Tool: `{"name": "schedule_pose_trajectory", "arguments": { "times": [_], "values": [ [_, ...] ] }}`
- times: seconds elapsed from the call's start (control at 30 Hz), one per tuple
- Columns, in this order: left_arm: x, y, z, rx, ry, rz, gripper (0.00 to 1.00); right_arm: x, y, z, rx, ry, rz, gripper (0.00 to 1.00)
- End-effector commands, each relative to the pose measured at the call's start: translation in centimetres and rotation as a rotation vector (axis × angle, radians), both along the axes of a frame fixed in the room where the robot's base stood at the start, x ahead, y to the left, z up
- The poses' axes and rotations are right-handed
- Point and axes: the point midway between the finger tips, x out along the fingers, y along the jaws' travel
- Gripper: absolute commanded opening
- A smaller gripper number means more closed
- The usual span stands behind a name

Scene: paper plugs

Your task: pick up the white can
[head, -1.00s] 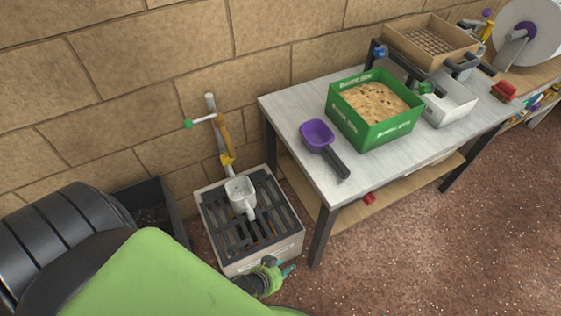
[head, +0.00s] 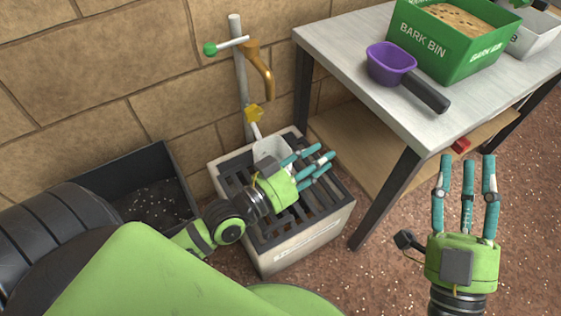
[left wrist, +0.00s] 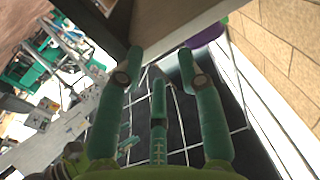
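The white can (head: 268,152) stands on the dark grate of the drain box (head: 300,255), below the tap in the head view. My left gripper (head: 322,158) is over the grate just right of the can and hides part of it. Its fingers are spread and point right, away from the can. In the left wrist view my left gripper (left wrist: 160,62) has nothing between its fingers, and I cannot make out the can there. My right gripper (head: 468,162) is open and empty, fingers pointing up the picture, in front of the table at the right.
A standpipe with a tap (head: 240,70) rises behind the can. A black bin (head: 165,165) stands left of the box. The table (head: 345,70) at the right holds a purple scoop (head: 390,62) and a green bark bin (head: 450,55).

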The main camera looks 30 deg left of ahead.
Motion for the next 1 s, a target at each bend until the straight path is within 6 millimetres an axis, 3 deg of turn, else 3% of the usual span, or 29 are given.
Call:
{"name": "schedule_pose_trajectory", "arguments": {
  "times": [0.03,0.2,0.33,0.5,0.6,1.0],
  "values": [
    [0.3,1.3,-2.4,0.032,0.060,-0.011,0.37,-0.1,0.0,0.1,0.002,-0.006,0.000,0.40],
    [0.8,6.2,-9.1,0.106,0.254,-0.043,0.37,-0.2,0.0,0.3,0.003,-0.009,0.001,0.40],
    [0.9,9.9,-12.0,0.132,0.353,-0.060,0.37,-0.2,0.0,0.3,0.003,-0.008,0.001,0.40],
    [1.0,13.1,-13.5,0.137,0.414,-0.071,0.37,-0.2,0.0,0.3,0.003,-0.007,0.001,0.40],
    [1.1,13.9,-13.7,0.134,0.426,-0.075,0.37,-0.1,-0.1,0.2,0.002,-0.005,0.000,0.40],
    [4.4,12.3,-15.1,0.127,0.428,-0.073,0.37,1.4,-0.5,-2.3,-0.039,0.141,-0.028,0.40]
  ]
}}
